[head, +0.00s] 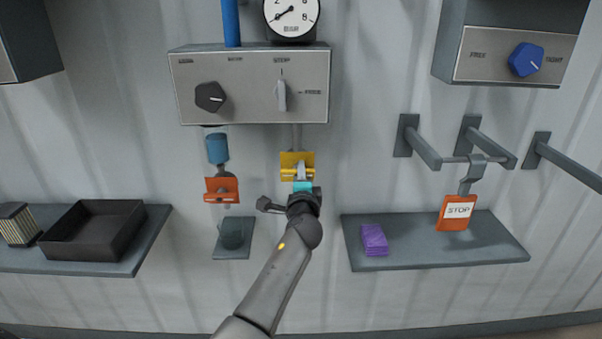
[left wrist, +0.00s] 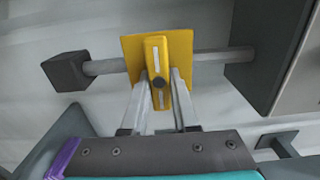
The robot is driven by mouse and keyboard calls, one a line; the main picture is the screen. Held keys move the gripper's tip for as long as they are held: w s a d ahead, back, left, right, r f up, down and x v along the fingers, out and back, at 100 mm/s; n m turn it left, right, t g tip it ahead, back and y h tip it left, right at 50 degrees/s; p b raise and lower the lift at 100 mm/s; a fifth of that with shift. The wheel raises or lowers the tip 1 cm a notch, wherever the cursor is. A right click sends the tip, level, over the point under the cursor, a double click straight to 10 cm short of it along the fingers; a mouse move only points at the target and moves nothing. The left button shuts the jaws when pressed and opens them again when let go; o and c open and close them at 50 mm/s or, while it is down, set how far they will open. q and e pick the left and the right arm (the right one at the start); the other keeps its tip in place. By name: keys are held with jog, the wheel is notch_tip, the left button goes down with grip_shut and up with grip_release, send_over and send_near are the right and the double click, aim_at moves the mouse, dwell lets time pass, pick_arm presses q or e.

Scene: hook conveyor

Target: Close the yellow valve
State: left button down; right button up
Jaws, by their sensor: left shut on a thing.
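The yellow valve (head: 297,158) sits on a thin vertical pipe below the grey control box in the head view. In the left wrist view, the valve (left wrist: 182,44) shows a square yellow plate and a long yellow handle (left wrist: 157,50). The handle lies across the pipe (left wrist: 108,67). My left gripper (head: 301,175) reaches up to the valve from below. In the left wrist view, the fingers of my left gripper (left wrist: 160,84) are shut on the handle, one on each side. The fingers hide part of the plate. My right gripper is not in view.
The control box (head: 245,85) has a black knob and a grey lever, with a gauge (head: 291,17) above. An orange valve (head: 222,190) is close at left.

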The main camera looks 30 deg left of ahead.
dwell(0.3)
pick_arm(q)
jog(key=c, duration=0.7)
grip_release()
jog(key=v, duration=1.5)
jog(key=shift+s, duration=0.15)
